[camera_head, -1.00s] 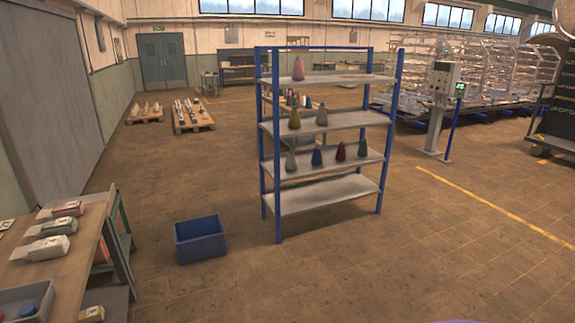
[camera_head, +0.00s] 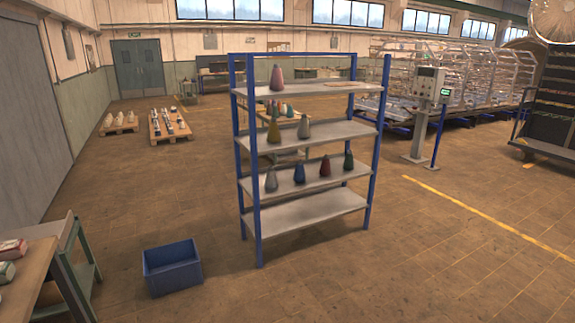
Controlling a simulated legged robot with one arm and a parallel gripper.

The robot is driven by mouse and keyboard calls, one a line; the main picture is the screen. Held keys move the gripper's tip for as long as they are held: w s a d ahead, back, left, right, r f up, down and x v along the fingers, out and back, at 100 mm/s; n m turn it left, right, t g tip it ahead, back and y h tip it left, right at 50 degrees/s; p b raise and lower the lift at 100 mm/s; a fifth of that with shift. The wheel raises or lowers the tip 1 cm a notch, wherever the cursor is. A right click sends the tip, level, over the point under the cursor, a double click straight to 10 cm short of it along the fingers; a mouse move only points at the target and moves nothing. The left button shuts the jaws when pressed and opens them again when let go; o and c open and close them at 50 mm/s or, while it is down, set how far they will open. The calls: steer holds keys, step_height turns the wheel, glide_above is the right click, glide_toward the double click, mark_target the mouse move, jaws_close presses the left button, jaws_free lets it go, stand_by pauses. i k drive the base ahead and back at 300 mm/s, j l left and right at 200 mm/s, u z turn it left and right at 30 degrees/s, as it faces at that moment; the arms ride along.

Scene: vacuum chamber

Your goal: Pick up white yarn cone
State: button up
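A blue-framed shelf rack (camera_head: 300,203) stands ahead with several yarn cones on it. A pale grey-white cone (camera_head: 271,180) is at the left end of the third shelf from the top. Another pale greyish cone (camera_head: 303,128) stands on the second shelf, right of a yellow cone (camera_head: 273,131). I cannot tell for sure which pale cone is the white one. A pink cone (camera_head: 276,77) is on the top shelf. Blue (camera_head: 299,173), red (camera_head: 325,166) and green (camera_head: 348,160) cones share the third shelf. My gripper is not in view.
A blue bin (camera_head: 172,269) sits on the floor left of the rack. A workbench (camera_head: 40,262) is at the lower left. Pallets (camera_head: 169,125) lie behind. A control post (camera_head: 420,120) stands to the right. The floor before the rack is clear.

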mark_target(271, 182)
steer(key=i+l+z, duration=0.1)
steer(key=i, duration=2)
steer(key=i+l+u, duration=0.15)
steer(key=i+u, duration=0.25)
steer(key=i, duration=0.15)
steer(key=i+l+u, duration=0.35)
steer(key=i, duration=0.15)
steer(key=i+l+u, duration=0.8)
steer(key=i+l, duration=0.1)
steer(key=l, duration=0.05)
